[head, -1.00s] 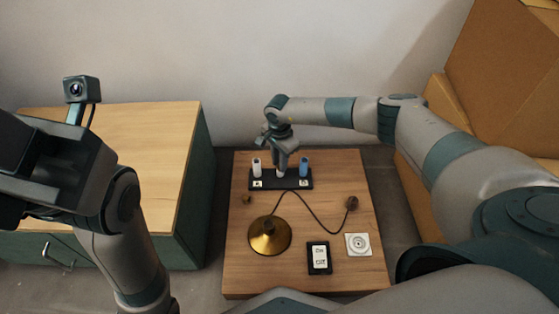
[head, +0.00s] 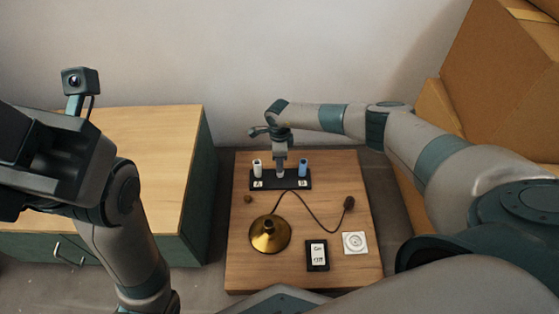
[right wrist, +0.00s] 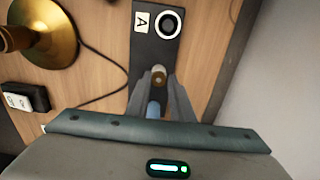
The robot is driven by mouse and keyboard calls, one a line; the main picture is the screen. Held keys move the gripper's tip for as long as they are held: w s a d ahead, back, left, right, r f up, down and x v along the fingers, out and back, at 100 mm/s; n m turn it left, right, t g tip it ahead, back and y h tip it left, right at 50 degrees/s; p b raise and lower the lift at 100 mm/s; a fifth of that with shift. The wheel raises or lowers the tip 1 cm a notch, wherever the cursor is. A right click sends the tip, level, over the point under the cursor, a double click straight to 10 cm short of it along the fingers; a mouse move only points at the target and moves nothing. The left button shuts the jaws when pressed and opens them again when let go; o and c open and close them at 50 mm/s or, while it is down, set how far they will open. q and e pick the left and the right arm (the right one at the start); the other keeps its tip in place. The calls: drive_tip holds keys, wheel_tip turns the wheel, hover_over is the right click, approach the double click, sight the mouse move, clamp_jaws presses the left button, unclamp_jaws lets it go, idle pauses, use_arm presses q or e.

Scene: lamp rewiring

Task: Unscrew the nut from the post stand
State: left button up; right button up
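The black post stand (head: 295,184) lies at the back of the wooden table, with a white post (head: 257,168) on its left and a blue post (head: 303,167) on its right. My right gripper (head: 280,172) points down over the stand's middle, between these posts. In the right wrist view a small brass-coloured nut (right wrist: 158,76) sits between the fingertips of my right gripper (right wrist: 161,75), which look closed around it. The fingers hide part of it. The blue post shows behind, between the fingers (right wrist: 153,108). My left gripper's fingers are outside the view.
A brass lamp base (head: 269,235) with a dark cord and plug (head: 349,203) lies in front of the stand. A black switch (head: 317,255), a white socket (head: 355,243) and a small brown knob (head: 248,199) are also on the table. A cabinet (head: 150,150) stands left, cardboard boxes right.

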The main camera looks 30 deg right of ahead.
drive_tip(key=shift+d, duration=0.1)
clamp_jaws()
drive_tip(key=n+b, duration=0.2)
drive_tip(key=n, duration=0.1)
drive_tip(key=shift+w+f+n, duration=0.1)
drive_tip(key=shift+n, duration=0.3)
drive_tip(key=n+b, duration=0.2)
drive_tip(key=n, duration=0.1)
drive_tip(key=shift+d, duration=0.1)
drive_tip(key=shift+r+n, duration=0.25)
drive_tip(key=shift+n, duration=0.35)
